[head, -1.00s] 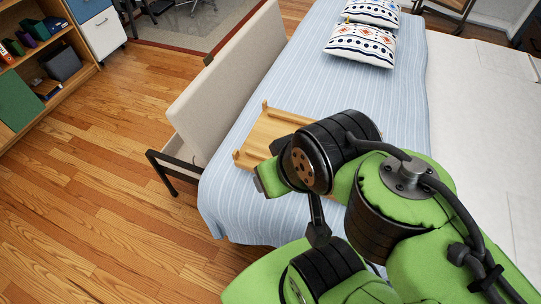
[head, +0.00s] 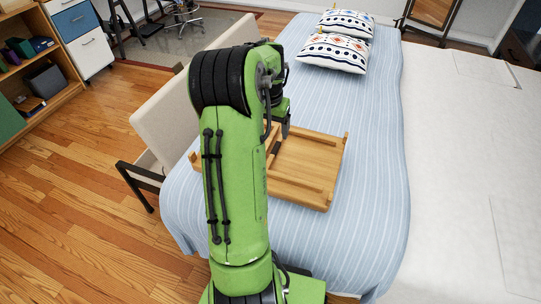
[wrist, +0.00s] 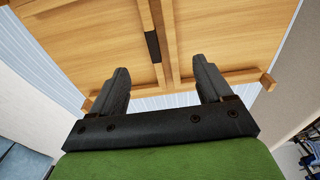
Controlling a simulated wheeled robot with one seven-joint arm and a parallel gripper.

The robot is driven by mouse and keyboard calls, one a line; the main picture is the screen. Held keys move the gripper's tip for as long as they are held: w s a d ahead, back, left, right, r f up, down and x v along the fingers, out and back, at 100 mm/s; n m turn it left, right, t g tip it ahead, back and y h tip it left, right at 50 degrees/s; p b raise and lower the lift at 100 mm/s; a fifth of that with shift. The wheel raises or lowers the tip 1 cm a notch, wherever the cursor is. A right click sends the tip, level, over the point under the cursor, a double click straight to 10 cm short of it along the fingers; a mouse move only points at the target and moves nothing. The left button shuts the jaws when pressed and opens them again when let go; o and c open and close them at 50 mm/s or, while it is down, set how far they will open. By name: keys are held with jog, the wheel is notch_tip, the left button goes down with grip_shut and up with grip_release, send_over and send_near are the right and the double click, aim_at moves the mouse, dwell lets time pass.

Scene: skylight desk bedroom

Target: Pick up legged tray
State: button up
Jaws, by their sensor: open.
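The legged tray (head: 300,165) is a light wooden board with rails and short legs, resting on the striped bed. My arm hides its left part in the head view. In the wrist view the tray (wrist: 225,38) fills the upper area, with a rail (wrist: 162,30) running between and beyond the fingertips and a dark piece (wrist: 153,47) set along it. My gripper (wrist: 160,80) is open and empty, its two black fingers spread apart over the tray's near edge. In the head view the arm hides most of the gripper.
The bed (head: 370,190) has a blue striped cover, with patterned pillows (head: 335,52) at its far end. A beige panel (head: 165,115) stands along its left side above a dark metal leg frame (head: 140,185). A bookshelf (head: 40,85) is at far left. Wooden floor (head: 90,225) lies open at left.

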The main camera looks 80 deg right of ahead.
aim_at(271, 150)
jog(key=f, duration=0.3)
jog(key=d+f+b, duration=0.1)
jog(key=f, duration=0.4)
jog(key=shift+w+d+f+b, duration=0.15)
jog(key=shift+f+b, duration=0.2)
jog(key=shift+b, duration=0.05)
jog(key=shift+r, duration=0.1)
grip_shut()
